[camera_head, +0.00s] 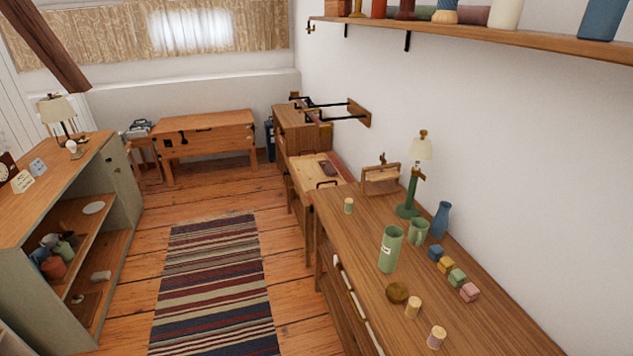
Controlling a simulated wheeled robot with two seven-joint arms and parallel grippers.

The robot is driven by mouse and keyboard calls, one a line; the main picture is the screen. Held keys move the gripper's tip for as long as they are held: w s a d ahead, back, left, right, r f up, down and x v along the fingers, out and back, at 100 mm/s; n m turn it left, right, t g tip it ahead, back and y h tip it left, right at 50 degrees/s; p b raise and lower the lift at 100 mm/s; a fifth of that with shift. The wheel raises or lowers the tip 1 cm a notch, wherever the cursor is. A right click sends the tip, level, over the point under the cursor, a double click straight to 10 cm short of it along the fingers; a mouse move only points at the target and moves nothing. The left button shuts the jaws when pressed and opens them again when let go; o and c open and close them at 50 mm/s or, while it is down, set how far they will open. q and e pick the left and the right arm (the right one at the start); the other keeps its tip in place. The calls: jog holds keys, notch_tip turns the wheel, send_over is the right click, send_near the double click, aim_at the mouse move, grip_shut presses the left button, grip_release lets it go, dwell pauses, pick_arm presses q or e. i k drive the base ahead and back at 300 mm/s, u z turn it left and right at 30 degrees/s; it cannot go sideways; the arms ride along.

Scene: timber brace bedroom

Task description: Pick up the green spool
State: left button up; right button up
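A small spool (348,206) with a pale top and what looks like a green band stands upright near the far left edge of the long wooden dresser (335,220). Two similar spools stand at the near end of the dresser: a yellowish one (413,307) and a pinkish one (436,338). Neither of my grippers shows in the head view.

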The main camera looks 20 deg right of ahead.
aim_at(349, 203)
jog(key=u, duration=0.4)
jog(key=i, duration=1.25)
jog(key=z, duration=1.3)
